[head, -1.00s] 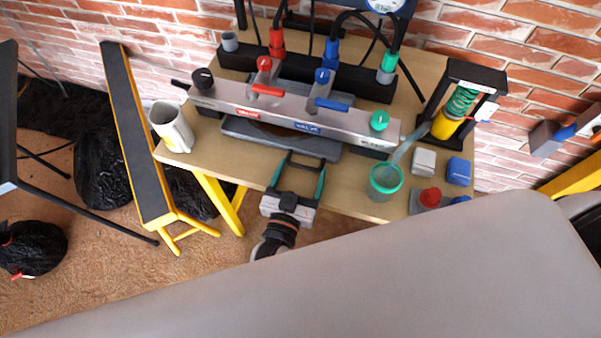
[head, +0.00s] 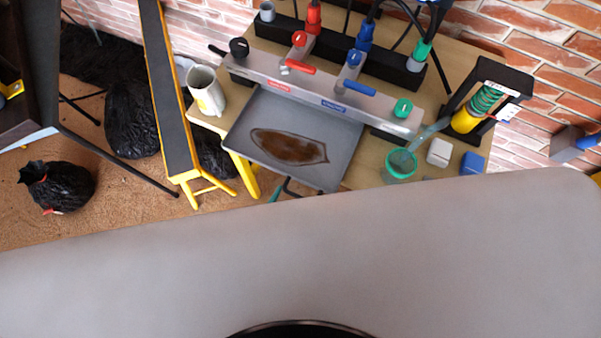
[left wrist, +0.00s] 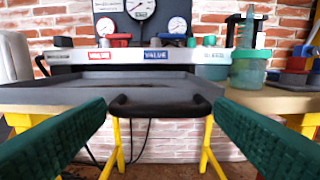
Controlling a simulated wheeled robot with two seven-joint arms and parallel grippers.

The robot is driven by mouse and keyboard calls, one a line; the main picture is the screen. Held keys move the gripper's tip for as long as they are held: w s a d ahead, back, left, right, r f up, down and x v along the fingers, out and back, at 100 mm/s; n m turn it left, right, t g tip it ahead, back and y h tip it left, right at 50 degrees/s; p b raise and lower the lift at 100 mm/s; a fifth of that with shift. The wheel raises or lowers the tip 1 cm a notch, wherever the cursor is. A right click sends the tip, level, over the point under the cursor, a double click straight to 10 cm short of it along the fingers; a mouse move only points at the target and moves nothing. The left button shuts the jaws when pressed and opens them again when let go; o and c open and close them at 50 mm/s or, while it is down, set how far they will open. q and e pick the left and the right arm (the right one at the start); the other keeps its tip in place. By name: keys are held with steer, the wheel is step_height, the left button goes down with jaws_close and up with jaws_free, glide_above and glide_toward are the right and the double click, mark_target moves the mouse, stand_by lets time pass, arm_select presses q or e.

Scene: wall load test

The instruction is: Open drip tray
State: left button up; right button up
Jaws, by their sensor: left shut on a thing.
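The drip tray (head: 245,140) is a grey flat tray with a dark brown puddle (head: 288,146) in it. It sticks out over the front edge of the wooden bench, below the grey valve bar (head: 320,95). The tray's black handle (left wrist: 160,103) crosses the left wrist view, between the green fingers. My left gripper (head: 292,190) is shut on this handle; in the head view it is mostly hidden by a large grey surface, with only a green fingertip and part of the handle showing. My right gripper is not in view.
A white mug (head: 205,92) stands at the bench's left end. A green-rimmed cup (head: 401,164), a white block (head: 439,152) and a blue block (head: 472,163) stand at the right. A yellow-legged trestle (head: 172,95) and black bags (head: 132,118) are at the left.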

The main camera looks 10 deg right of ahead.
arm_select(q)
steer(key=shift+s+d+f, duration=0.1)
steer(key=o, duration=1.1)
steer(key=shift+o, duration=0.2)
steer(key=b+v, duration=0.1)
steer(key=v, duration=1.1)
steer(key=shift+b, duration=0.4)
